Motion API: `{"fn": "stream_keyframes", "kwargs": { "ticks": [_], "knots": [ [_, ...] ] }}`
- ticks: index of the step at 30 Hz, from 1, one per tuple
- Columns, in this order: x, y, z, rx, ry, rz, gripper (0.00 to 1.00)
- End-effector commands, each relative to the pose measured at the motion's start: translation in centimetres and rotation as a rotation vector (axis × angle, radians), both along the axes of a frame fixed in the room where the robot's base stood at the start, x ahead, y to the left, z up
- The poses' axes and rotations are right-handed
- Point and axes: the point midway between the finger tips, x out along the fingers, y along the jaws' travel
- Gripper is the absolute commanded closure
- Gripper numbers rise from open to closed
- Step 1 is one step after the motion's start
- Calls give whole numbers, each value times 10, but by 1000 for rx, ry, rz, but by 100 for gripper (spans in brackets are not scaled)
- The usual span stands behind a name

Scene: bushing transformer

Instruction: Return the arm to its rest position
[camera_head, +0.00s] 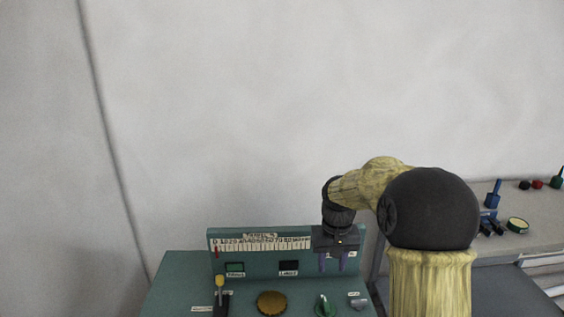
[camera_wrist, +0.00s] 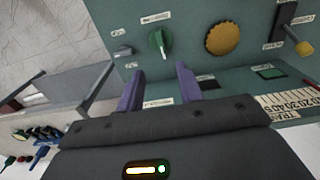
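My gripper (camera_head: 333,262) is in front of the upright scale panel of the green console (camera_head: 180,272), toward the panel's right end. Its two purple fingers stand apart with nothing between them. In the wrist view my gripper (camera_wrist: 158,88) also shows open and empty, with the console's green knob (camera_wrist: 159,41) just beyond the fingers. My arm reaches in from the right and bends down to the gripper. I cannot tell whether the fingertips touch the console.
The console carries a brass dial (camera_head: 272,302), a yellow-tipped lever (camera_head: 220,290) and a green knob (camera_head: 324,305). A grey table (camera_head: 481,234) at the right holds blue and other small parts. The wall behind is bare, and the space above the console's left side is clear.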

Motion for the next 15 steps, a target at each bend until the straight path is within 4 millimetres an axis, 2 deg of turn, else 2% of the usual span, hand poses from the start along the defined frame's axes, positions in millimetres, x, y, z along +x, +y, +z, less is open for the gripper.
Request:
{"fn": "stream_keyframes", "kwargs": {
  "ticks": [8,15],
  "knots": [
    [-71,4,-12,-5,-79,9,64],
    [-144,4,-27,-3,-159,5,64]
  ]
}}
